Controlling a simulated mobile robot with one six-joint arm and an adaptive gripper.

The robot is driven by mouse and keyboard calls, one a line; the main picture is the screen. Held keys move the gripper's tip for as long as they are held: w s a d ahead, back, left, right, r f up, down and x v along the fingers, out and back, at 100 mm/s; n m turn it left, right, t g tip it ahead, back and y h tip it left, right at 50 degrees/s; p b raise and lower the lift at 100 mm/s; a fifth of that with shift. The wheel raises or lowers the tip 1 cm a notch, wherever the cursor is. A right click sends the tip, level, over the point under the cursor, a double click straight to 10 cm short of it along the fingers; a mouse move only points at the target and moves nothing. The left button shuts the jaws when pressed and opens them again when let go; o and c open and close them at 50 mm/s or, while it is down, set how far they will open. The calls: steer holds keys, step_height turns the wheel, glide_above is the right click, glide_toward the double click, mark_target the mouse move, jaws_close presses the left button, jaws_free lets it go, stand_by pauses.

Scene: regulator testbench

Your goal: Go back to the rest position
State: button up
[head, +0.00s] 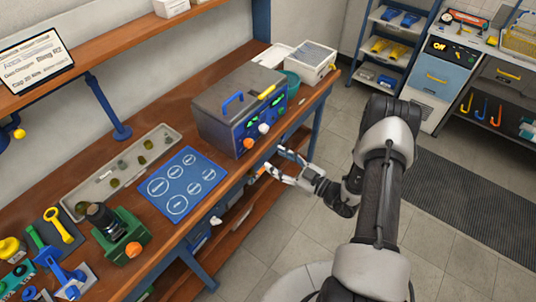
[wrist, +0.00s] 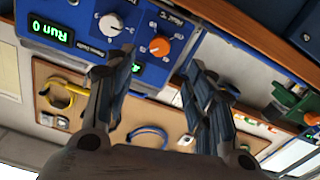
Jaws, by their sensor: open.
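My gripper (head: 277,163) is at the front edge of the workbench, low in front of the grey test box (head: 232,105). Its fingers are apart with nothing between them. In the wrist view my gripper (wrist: 165,72) shows two spread fingers before the box's blue front panel (wrist: 85,15). That panel has a white knob (wrist: 110,25), an orange knob (wrist: 160,46) and a green "Run 0" display (wrist: 50,32). One fingertip overlaps the panel near the white knob in the picture; I cannot tell whether it touches.
The wooden workbench (head: 215,150) carries a blue mat with white circles (head: 181,185), a parts tray (head: 110,178) and a green fixture (head: 122,240). White bins (head: 305,62) stand beyond the box. Open floor (head: 290,235) lies right of the bench; shelves (head: 385,45) stand at the back.

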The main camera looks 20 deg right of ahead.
steer(key=shift+s+d, duration=0.25)
steer(key=shift+s, duration=0.1)
stand_by(0.3)
